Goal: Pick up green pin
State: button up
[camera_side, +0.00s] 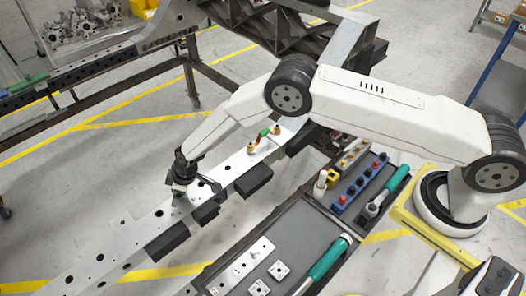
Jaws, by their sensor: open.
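A small green piece (264,133), which looks like the green pin, is on top of the long light metal beam (232,166).
A dark tray (292,240) right of the beam holds metal plates and a green-handled tool (328,259). Beside it, a blue rack (358,189) holds red and dark pieces, near a green-handled ratchet (387,191). A dark frame (185,45) stands behind. Black blocks (254,181) flank the beam.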

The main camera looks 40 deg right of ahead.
dwell(0.4)
grip_shut()
jog(key=shift+r, duration=0.1)
jog(key=shift+r, duration=4.9)
jog(key=shift+r, duration=0.1)
notch_tip(320, 180, up, 6)
jog(key=shift+d, duration=0.1)
